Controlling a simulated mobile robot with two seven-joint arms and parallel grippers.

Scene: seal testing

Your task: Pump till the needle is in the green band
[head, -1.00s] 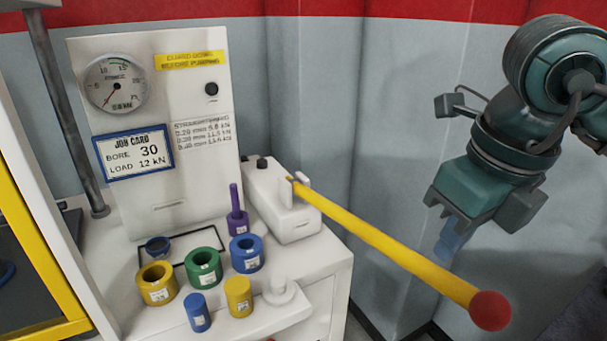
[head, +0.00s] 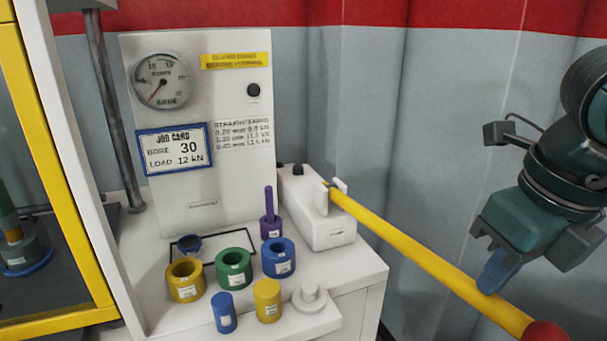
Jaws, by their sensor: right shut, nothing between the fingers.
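The pump (head: 318,222) is a white block at the right of the bench. Its yellow lever (head: 425,258) slants down to the right and ends in a red ball (head: 546,332), cut by the lower edge. The round gauge (head: 162,81) is on the white panel; its red needle points to the lower left. I cannot make out a green band on it. My right gripper (head: 493,272) is shut and empty, its blue fingers pointing down. The fingertips meet the lever's upper edge in the picture; I cannot tell whether they touch. My left gripper is not in view.
A job card (head: 176,149) reads bore 30, load 12 kN. Yellow, green and blue rings (head: 278,258), small cylinders and a purple peg (head: 269,213) stand on the bench left of the pump. A yellow-framed guard (head: 60,165) stands at the left. Grey wall panels are behind the lever.

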